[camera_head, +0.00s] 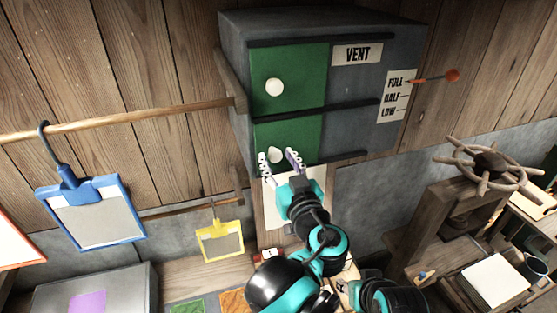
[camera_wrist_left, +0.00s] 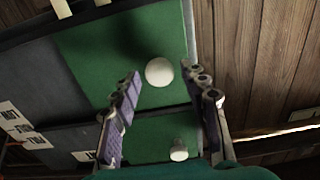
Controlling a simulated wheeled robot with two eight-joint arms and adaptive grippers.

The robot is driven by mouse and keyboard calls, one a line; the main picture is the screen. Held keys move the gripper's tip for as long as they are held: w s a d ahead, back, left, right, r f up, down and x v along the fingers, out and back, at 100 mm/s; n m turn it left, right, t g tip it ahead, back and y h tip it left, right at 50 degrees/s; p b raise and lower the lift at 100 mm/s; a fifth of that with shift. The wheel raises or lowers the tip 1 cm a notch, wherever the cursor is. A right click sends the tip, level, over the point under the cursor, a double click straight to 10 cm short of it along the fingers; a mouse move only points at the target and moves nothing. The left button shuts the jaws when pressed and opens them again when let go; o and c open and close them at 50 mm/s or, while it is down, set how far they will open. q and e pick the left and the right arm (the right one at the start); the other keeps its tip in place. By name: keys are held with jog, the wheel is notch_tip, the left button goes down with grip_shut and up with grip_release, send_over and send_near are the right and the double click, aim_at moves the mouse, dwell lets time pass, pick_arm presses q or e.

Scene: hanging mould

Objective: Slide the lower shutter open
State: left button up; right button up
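The grey vent cabinet (camera_head: 345,85) hangs on the wall. The lower shutter (camera_head: 302,130) is a green panel with a white knob (camera_head: 275,155), at the left of the cabinet front between dark rails. My left gripper (camera_head: 279,162) is open, one finger on each side of that knob. In the left wrist view, turned roughly upside down, the lower shutter's knob (camera_wrist_left: 159,71) shows between and beyond the spread fingers (camera_wrist_left: 165,90), with gaps on both sides. The upper shutter (camera_head: 300,70) is green too, with its own knob (camera_head: 275,87). My right gripper is not visible.
Right of the shutters are a VENT label (camera_head: 357,55), a FULL/HALF/LOW card (camera_head: 396,96) and a red-tipped lever (camera_head: 452,75). A wooden rail (camera_head: 120,125) with a blue-framed board (camera_head: 95,212) runs left. A spoked wheel (camera_head: 487,162) stands right. The lower shutter's right side looks clear.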

pick_arm(q)
grip_shut()
jog(key=w+d+b, duration=0.1)
jog(key=w+d, duration=0.1)
jog(key=d, duration=0.5)
jog(key=w+d+b, duration=0.2)
jog(key=d, duration=0.6)
jog(key=shift+w+b, duration=0.3)
jog(key=shift+w, duration=0.05)
jog(key=shift+r, duration=0.1)
